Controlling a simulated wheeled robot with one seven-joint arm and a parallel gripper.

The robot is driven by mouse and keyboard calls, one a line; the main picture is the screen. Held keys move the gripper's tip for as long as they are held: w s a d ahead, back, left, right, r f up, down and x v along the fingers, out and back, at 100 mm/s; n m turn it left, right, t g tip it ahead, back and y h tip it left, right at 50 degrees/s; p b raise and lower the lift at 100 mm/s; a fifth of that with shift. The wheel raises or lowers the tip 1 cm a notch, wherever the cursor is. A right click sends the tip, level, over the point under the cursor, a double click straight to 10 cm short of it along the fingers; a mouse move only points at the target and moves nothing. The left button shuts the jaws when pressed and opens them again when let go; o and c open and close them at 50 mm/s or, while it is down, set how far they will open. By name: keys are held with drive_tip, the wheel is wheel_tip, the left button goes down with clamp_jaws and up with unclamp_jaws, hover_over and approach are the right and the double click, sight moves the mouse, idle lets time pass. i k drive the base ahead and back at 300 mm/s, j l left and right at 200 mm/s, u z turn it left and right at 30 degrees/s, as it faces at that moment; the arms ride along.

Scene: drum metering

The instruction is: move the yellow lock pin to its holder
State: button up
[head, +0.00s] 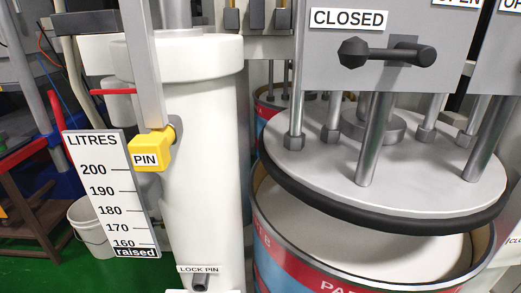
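The yellow lock pin (147,151) carries a "PIN" label. It sits at the side of the thick white column, at the lower end of a grey upright bar (143,75). A dark round part shows just behind its right side; how deep the pin goes is hidden. The pin holder (201,283) is a small dark grey socket low on the column, under a "LOCK PIN" label (199,269). No yellow shows in it. My gripper is not in view.
A "LITRES" scale board (112,195) marked "raised" stands left of the column. A red pointer (112,92) is above it. At right, a round plate (385,170) on rods hangs over an open drum (330,260). A handle (387,53) sits by "CLOSED".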

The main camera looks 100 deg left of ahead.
sight(150, 152)
drive_tip(key=k+l+u, duration=0.1)
drive_tip(key=u, duration=0.65)
drive_tip(key=k+u, duration=0.1)
drive_tip(key=u, duration=0.3)
drive_tip(key=j+u, duration=0.1)
drive_tip(key=u, duration=0.3)
drive_tip(key=k+j+u, duration=0.1)
drive_tip(key=u, duration=0.3)
